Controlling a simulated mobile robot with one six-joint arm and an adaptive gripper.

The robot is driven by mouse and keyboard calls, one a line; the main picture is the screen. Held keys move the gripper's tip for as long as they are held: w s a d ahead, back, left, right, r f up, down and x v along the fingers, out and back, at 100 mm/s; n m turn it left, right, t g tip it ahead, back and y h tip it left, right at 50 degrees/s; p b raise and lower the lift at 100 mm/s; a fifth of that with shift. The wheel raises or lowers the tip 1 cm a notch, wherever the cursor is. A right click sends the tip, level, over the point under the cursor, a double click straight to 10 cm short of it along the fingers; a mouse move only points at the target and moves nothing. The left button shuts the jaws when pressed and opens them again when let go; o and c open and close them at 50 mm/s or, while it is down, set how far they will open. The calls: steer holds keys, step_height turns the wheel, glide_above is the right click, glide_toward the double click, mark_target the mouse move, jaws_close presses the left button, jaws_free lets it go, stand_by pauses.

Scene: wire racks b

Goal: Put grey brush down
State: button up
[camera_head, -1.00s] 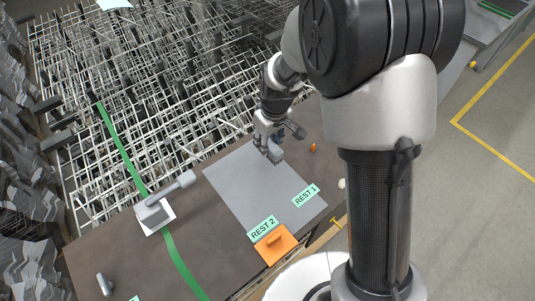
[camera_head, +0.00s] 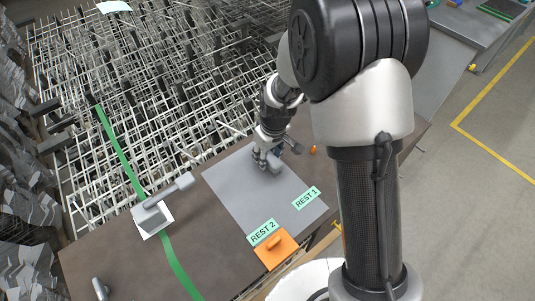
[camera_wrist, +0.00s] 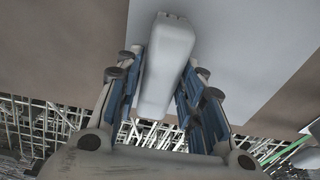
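My gripper (camera_head: 265,157) is over the far part of a grey mat (camera_head: 245,195) on the brown bench. It is shut on a grey elongated piece, which I take to be the grey brush (camera_head: 274,166). In the wrist view the grey brush (camera_wrist: 168,62) sits between the blue-padded fingers of my gripper (camera_wrist: 160,95), its far end over the mat. The part between the fingers is partly hidden. I cannot tell whether the brush touches the mat. Labels REST 1 (camera_head: 306,198) and REST 2 (camera_head: 263,232) lie at the mat's near side.
An orange block with a knob (camera_head: 276,249) stands by REST 2. A grey handled tool (camera_head: 165,203) lies on a white square to the left. A small orange item (camera_head: 313,150) is right of my gripper. Wire racks (camera_head: 150,90) fill the back. The mat's middle is clear.

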mark_target(271, 158)
steer(key=shift+o, duration=1.2)
steer(key=shift+r, duration=0.15)
steer(key=shift+r, duration=0.3)
step_height(271, 158, up, 12)
steer(key=s+d+p, duration=0.1)
steer(key=p, duration=0.2)
steer(key=shift+s+f, duration=0.25)
steer(key=shift+s, duration=0.05)
steer(key=s+d+r+m+t, duration=0.1)
steer(key=s+d+r+m, duration=0.15)
steer(key=s+r, duration=0.4)
steer(key=s+d+r+m+t, duration=0.1)
steer(key=s+d+r+m, duration=0.1)
steer(key=s, duration=0.6)
steer(key=s+d+r+m+t+h, duration=0.1)
steer(key=s+d+r+m, duration=0.1)
steer(key=s+d+r, duration=0.2)
steer(key=s+r, duration=0.3)
steer(key=s, duration=0.2)
steer(key=shift+d+r, duration=0.2)
steer(key=shift+d, duration=0.05)
